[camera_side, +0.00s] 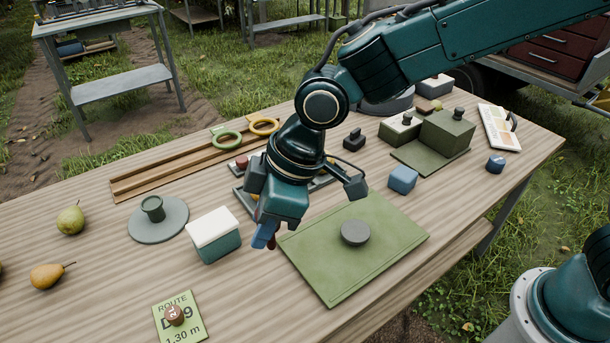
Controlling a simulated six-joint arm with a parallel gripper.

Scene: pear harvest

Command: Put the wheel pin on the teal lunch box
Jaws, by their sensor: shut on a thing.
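The teal lunch box (220,246) with a white lid stands on the table, left of my gripper. My gripper (264,234) points down just right of the lunch box, above the table near the green mat's left corner. It is shut on a small dark red-brown thing (271,243), which I take to be the wheel pin. Most of the pin is hidden behind the blue fingertip, so its shape cannot be made out. Whether it touches anything below cannot be told.
A green mat (330,275) with a dark round puck (355,233) lies right of my gripper. A grey disc (140,230) with a green cup (153,208) lies left of the lunch box. A route card (185,333) lies in front. A blue block (402,180) stands behind the mat.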

